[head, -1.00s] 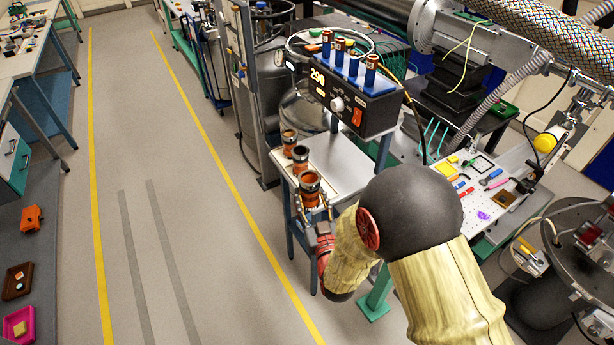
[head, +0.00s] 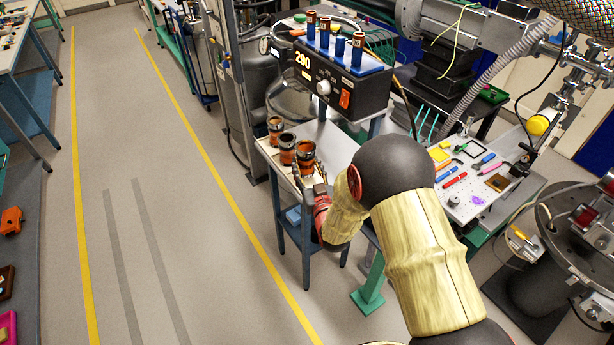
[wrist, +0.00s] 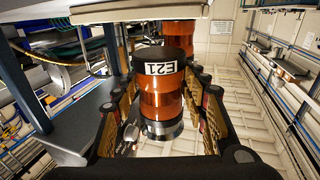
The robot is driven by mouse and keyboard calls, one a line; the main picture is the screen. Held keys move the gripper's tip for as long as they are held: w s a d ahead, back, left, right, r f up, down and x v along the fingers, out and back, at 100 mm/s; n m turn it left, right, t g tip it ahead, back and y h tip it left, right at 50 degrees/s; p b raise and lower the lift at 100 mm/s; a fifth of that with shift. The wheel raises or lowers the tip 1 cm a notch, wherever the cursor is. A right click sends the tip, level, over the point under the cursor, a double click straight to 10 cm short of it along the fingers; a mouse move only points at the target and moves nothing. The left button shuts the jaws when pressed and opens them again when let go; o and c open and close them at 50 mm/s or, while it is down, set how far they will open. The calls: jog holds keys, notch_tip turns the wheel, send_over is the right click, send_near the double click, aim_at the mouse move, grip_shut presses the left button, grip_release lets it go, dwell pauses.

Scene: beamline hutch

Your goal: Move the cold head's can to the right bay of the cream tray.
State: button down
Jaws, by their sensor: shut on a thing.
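My gripper (head: 308,178) is shut on an orange-brown can with a dark band (head: 306,153), at the near edge of a small white-topped table (head: 338,150). In the wrist view the can (wrist: 162,100) sits between both fingers, with a white label that seems to read E21. Two similar cans, a middle one (head: 287,149) and a far one (head: 275,126), stand close by to its left. Whether the held can touches the table or the middle can is unclear. I cannot make out a cream tray or which can is the cold head's.
A white perforated board with tools (head: 470,190) lies to the right. The floor to the left, with a yellow line (head: 215,160), is clear.

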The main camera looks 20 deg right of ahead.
jog(key=shift+w+d+f, duration=0.15)
jog(key=shift+w+f, duration=0.15)
jog(key=shift+f, duration=0.1)
jog(key=shift+f+b, duration=0.85)
jog(key=shift+f, duration=0.75)
jog(key=shift+f, duration=0.2)
jog(key=c, duration=1)
grip_release()
jog(key=shift+r, duration=0.15)
